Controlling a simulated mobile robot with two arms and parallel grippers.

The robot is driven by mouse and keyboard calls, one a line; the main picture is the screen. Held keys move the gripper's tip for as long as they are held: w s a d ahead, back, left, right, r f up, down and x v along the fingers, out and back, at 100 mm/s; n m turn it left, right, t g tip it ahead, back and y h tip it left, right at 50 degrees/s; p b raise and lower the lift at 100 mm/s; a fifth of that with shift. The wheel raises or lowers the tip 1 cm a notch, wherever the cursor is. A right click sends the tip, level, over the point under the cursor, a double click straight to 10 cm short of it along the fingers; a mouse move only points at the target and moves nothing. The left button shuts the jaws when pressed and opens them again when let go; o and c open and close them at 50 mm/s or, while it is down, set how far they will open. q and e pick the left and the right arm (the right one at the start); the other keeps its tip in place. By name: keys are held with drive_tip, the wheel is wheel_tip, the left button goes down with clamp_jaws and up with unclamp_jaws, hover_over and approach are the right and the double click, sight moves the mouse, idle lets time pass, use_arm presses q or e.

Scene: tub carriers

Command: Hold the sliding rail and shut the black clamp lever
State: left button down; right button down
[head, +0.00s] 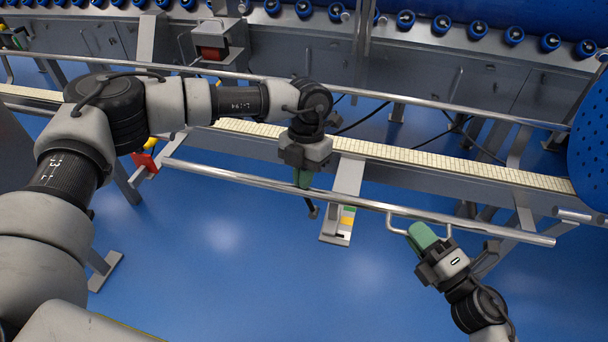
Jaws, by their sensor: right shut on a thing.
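The sliding rail (230,177) is a long silver tube running across the head view, sloping down to the right in front of the conveyor. A bent-wire handle (391,224) sticks out from it at the right. My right gripper (421,235) is shut on this handle with its green fingers. My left gripper (303,180) points down at the rail, left of the middle support. A small black lever (312,209), seemingly the clamp lever, hangs just below its green fingertips. The fingers hide its upper part, and I cannot tell whether they touch it or how wide they are.
A pale slatted conveyor belt (400,152) runs behind the rail, with a second fixed rail (400,97) beyond it. A support bracket with coloured labels (347,220) stands right of the lever. The blue floor in front is clear. A blue perforated panel (590,150) is at far right.

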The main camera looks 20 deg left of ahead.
use_arm(q)
drive_tip(key=shift+s+a+f, duration=0.1)
drive_tip(key=shift+s+f, duration=0.1)
drive_tip(key=shift+f, duration=0.1)
idle(0.4)
idle(0.4)
drive_tip(key=shift+d+r, duration=0.15)
drive_tip(key=shift+d, duration=0.15)
drive_tip(key=d+r, duration=0.3)
drive_tip(key=shift+s+d+r, duration=0.1)
drive_tip(key=shift+r, duration=0.05)
drive_tip(key=w+d+r+n+t+y, duration=0.2)
drive_tip(key=w+d+r+n+y, duration=0.1)
drive_tip(key=d+r+n, duration=0.4)
drive_tip(key=s+a+f+m, duration=0.1)
drive_tip(key=a+f+m, duration=0.1)
drive_tip(key=a+f, duration=0.4)
drive_tip(key=x, duration=0.4)
drive_tip(key=shift+s+d, duration=0.15)
drive_tip(key=shift+d, duration=0.05)
